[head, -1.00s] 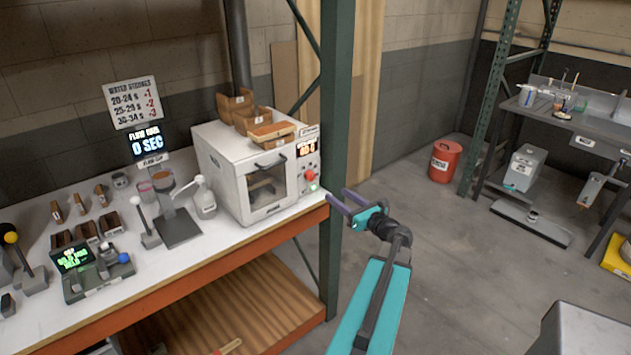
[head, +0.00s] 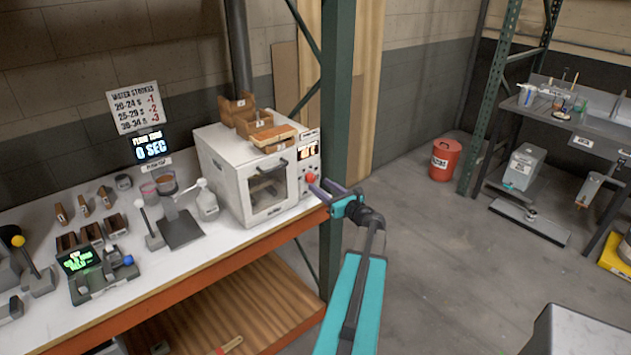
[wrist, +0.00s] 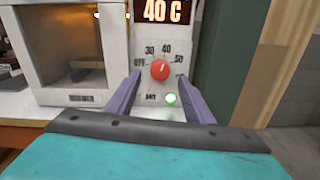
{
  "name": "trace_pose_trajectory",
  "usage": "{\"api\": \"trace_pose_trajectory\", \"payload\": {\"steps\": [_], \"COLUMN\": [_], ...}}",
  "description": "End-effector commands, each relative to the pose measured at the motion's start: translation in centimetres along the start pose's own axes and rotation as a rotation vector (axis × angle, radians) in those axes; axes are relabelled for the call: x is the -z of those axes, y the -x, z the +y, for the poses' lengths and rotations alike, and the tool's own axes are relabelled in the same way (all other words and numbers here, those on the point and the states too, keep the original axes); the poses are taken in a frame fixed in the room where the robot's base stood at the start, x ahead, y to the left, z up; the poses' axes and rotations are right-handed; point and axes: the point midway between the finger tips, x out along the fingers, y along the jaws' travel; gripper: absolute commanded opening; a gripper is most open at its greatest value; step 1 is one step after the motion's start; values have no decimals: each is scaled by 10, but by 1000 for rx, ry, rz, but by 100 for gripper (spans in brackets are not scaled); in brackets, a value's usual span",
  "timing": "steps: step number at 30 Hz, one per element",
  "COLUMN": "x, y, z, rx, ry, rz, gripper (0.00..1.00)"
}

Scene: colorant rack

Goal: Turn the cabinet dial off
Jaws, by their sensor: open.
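The white cabinet (head: 247,178) stands on the bench with its glass door closed. Its red dial (wrist: 160,70) is on the front panel, right of the door, with OFF, 30, 40 and 50 marked around it. The dial's mark appears to point up toward 40, and the display (wrist: 163,10) above reads 40 C. A green light (wrist: 170,98) glows below the dial. In the head view the red dial (head: 310,178) is just beyond my fingertips. My gripper (head: 320,187) is open and empty; in the wrist view its purple fingers (wrist: 160,85) stand either side of the panel below the dial, apparently not touching it.
Wooden trays (head: 262,125) sit on top of the cabinet. A green rack post (head: 338,130) rises close to the right of the cabinet and my gripper. Open floor lies to the right.

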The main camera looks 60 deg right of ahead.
Motion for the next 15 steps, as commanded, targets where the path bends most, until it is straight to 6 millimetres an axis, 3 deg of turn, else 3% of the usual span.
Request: {"api": "trace_pose_trajectory", "payload": {"steps": [6, 15], "x": [-2, -1], "y": [-26, -41], "z": [-1, 0], "rx": [-1, 0], "ry": [0, 0], "rz": [-1, 0], "gripper": [48, 48]}}
